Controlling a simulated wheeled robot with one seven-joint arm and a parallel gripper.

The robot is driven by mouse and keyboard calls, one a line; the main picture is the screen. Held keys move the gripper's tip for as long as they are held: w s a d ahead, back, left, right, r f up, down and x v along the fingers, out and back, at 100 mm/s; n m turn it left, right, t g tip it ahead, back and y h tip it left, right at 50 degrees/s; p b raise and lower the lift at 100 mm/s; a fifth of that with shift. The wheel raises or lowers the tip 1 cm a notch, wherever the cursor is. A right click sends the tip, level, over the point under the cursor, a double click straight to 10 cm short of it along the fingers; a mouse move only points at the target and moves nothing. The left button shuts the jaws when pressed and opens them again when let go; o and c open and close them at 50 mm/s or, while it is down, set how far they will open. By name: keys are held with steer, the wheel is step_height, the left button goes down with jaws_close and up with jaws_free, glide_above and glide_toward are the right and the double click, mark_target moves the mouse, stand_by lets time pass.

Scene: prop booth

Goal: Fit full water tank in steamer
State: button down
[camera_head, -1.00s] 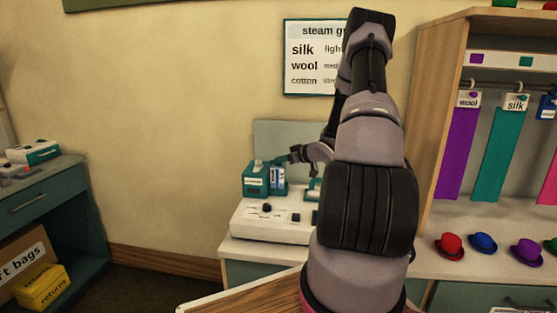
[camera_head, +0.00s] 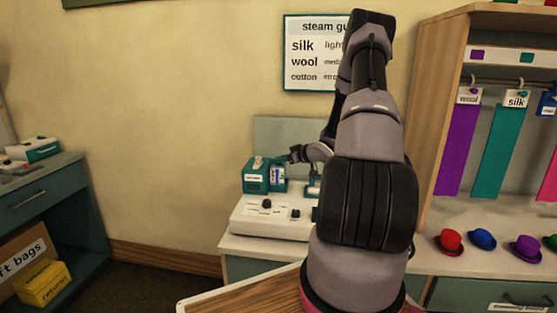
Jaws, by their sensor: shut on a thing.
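The steamer stands on the counter left of my arm. It has a white base (camera_head: 270,220) with dark knobs and a teal housing (camera_head: 256,178) with a white label on top. A small blue and white tank (camera_head: 279,174) is upright against the right side of the teal housing. My gripper (camera_head: 283,160) reaches in from the right at the top of the tank and is shut on it. The fingers are small and dark, so the exact grip is hard to see. I cannot tell whether the tank is fully seated.
My arm hides the counter right of the steamer. A wooden rack with hanging cloths (camera_head: 456,150) and several hats (camera_head: 482,239) stands on the right. A teal bench (camera_head: 45,200) is at the left, with a yellow box (camera_head: 42,284) below. A steam guide poster (camera_head: 312,60) hangs behind.

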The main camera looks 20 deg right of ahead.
steer(key=shift+f, duration=0.15)
steer(key=shift+c, duration=2.2)
jaws_free()
steer(key=v, duration=1)
steer(key=shift+s+d, duration=0.2)
steer(key=shift+s, duration=0.1)
